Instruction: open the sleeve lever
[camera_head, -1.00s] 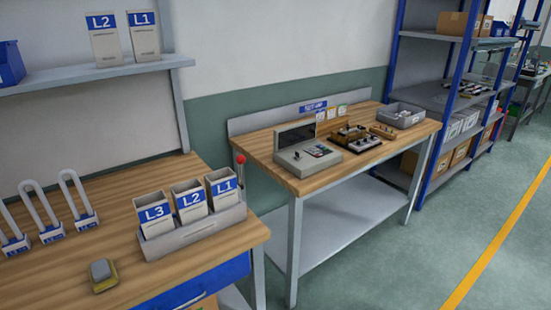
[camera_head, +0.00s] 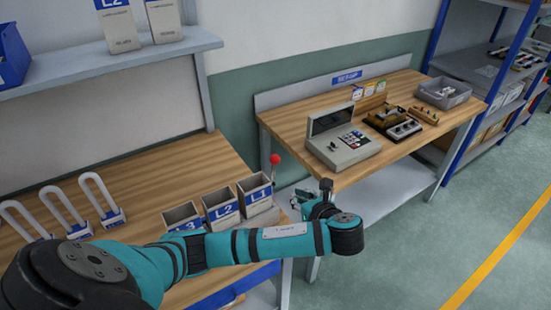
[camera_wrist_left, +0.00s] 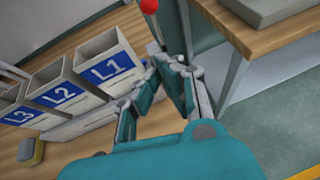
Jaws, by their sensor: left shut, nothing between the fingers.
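The lever is a thin rod topped by a red ball knob (camera_head: 275,160), standing upright at the right end of the wooden bench, beside the L1 sleeve. In the left wrist view, the red knob (camera_wrist_left: 149,6) is at the top edge, with its rod running down behind my fingers. My left gripper (camera_head: 296,194) is shut and empty, a little right of and below the knob in the head view. In the wrist view, its fingers (camera_wrist_left: 168,62) meet in front of the rod's lower part; I cannot tell whether they touch it. My right gripper is not in view.
Three open sleeves, including L1 (camera_head: 256,194) and L2 (camera_head: 221,208), stand left of the lever. A second table (camera_head: 300,124) with a grey device (camera_head: 343,146) stands close on the right. Several white U-shaped loops (camera_head: 104,198) stand on the bench's left.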

